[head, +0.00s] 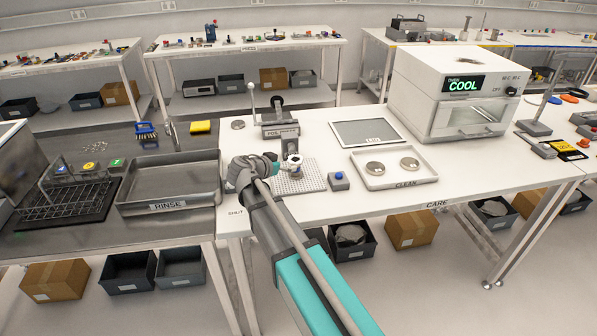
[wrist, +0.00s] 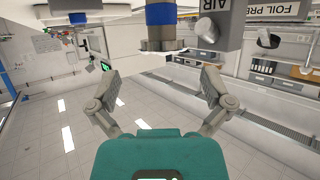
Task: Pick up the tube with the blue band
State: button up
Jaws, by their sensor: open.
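In the wrist view, an upright-looking cylinder with a wide blue band (wrist: 160,14) shows at the top middle, with a grey metal end. Its other end is cut off by the picture edge. My gripper (wrist: 160,75) is open, with one finger on each side of the picture and nothing between them. The banded cylinder lies above the fingertips in the picture, apart from them. In the head view my gripper (head: 258,172) is beside the foil press, over the left part of the white table; I cannot make out the blue band there.
The foil press (head: 280,131) stands just behind my gripper. A grey block marked AIR (wrist: 208,22) is close to the banded cylinder. A blue-topped box (head: 338,181) and a CLEAN tray (head: 376,182) are to the right. The RINSE basin (head: 168,206) is left.

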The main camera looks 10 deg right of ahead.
aim_at(296, 159)
jog(key=shift+w+d+f, duration=0.2)
jog(key=shift+w+d, duration=0.1)
jog(key=shift+d, duration=0.1)
jog(key=shift+w+d, duration=0.1)
jog(key=shift+b+x, duration=1.05)
jog(key=shift+x, duration=1.45)
jog(key=shift+w, duration=0.1)
jog(key=shift+r, duration=0.1)
jog(key=c, duration=1.3)
jog(key=shift+r, duration=0.2)
